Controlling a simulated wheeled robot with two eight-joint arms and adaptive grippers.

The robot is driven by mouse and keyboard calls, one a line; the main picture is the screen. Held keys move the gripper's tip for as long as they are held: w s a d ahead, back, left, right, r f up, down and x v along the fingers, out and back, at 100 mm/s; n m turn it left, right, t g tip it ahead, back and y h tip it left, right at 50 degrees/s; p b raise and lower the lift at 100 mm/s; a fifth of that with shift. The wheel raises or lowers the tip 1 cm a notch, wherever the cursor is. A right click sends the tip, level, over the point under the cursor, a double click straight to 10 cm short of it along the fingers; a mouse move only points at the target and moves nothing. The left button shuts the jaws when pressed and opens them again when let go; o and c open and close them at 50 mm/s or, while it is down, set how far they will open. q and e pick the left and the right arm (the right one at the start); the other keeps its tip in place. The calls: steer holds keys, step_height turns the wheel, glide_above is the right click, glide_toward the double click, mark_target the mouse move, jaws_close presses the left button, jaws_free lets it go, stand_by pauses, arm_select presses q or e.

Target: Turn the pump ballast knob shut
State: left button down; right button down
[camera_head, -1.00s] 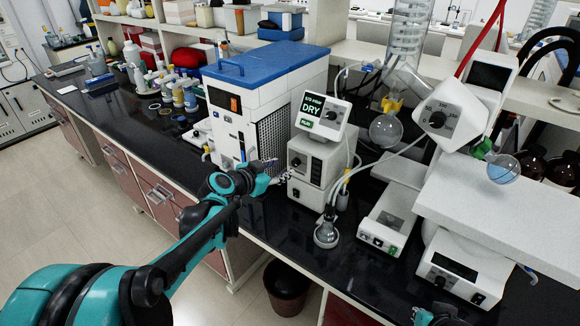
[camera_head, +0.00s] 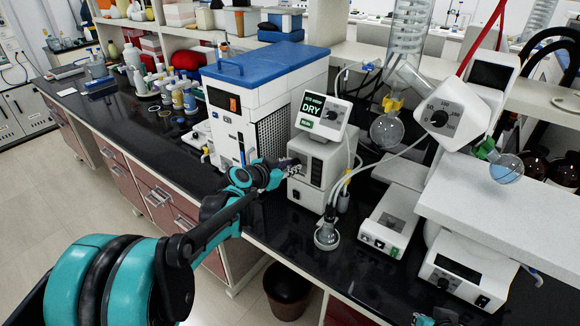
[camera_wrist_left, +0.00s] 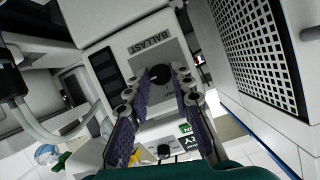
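The pump (camera_head: 318,165) is a light grey box on the black bench in the head view. Its dark ballast knob (camera_wrist_left: 159,76) sits on a grey plate under the word BALLAST, which appears upside down in the left wrist view. My left gripper (camera_wrist_left: 165,74) is open, with one purple-padded finger on each side of the knob and nothing else between them. I cannot tell whether the fingers touch it. In the head view, my left gripper (camera_head: 287,171) is at the pump's front and covers part of the knob area. Of my right arm, only small teal bits show at the bottom edge.
A blue-topped white unit (camera_head: 262,95) with a grille stands close left of the pump. A DRY display (camera_head: 321,115) sits on top. A flask (camera_head: 327,235) with tubing stands in front right. A white hotplate (camera_head: 389,222) is farther right.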

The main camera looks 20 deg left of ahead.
stand_by(0.3)
arm_select(q)
steer(key=n+h, duration=0.2)
steer(key=n, duration=0.1)
steer(key=shift+a+g, duration=0.25)
steer(key=shift+g, duration=0.15)
steer(key=n+h, duration=0.1)
steer(key=n, duration=0.1)
steer(key=n+h+b, duration=0.1)
steer(key=n, duration=0.1)
steer(key=n+h, duration=0.2)
steer(key=shift+w+a+f+b, duration=0.15)
steer(key=shift+a+f+b, duration=0.05)
steer(key=shift+f+b, duration=0.2)
steer(key=shift+n+t+h+b, duration=0.4)
steer(key=shift+n+h+b, duration=0.4)
steer(key=shift+n, duration=1.3)
steer(key=c, duration=1.3)
jaws_free()
